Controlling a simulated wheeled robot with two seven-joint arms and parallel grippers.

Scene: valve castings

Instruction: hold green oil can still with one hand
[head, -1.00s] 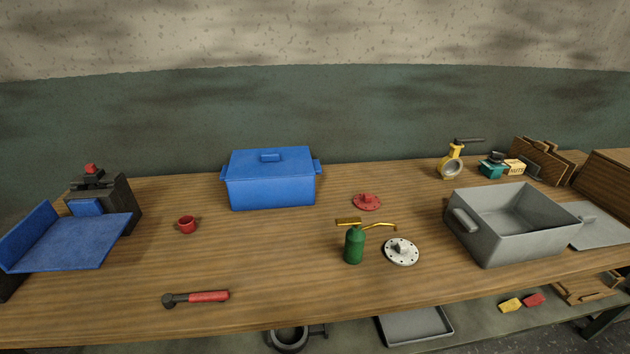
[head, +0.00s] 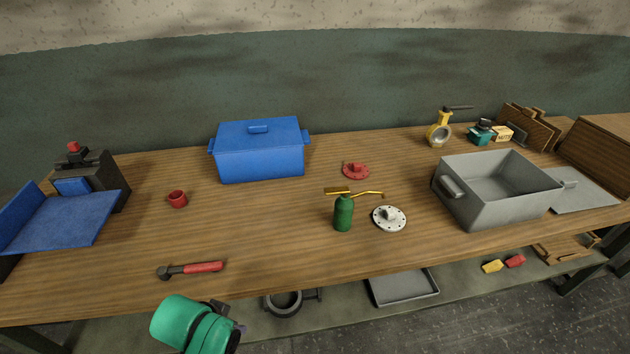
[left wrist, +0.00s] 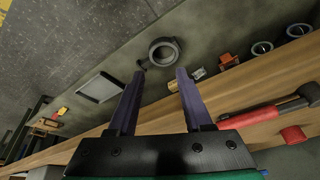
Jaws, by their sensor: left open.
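The green oil can (head: 343,213) stands upright on the wooden bench in the head view, with a brass top and a spout pointing right. Nothing touches it. My left arm shows at the bottom of the head view, to the left of the can and in front of the bench edge. In the left wrist view my left gripper (left wrist: 158,85) is open, its two dark fingers apart with nothing between them. The can is not visible in that view. My right gripper is not in view.
A white flange (head: 389,218) sits close to the can's right, with a red flanged part (head: 355,170) behind. A grey bin (head: 497,190) stands right, a blue lidded box (head: 259,150) behind left. A red-handled tool (head: 192,270) lies front left; bench between it and the can is clear.

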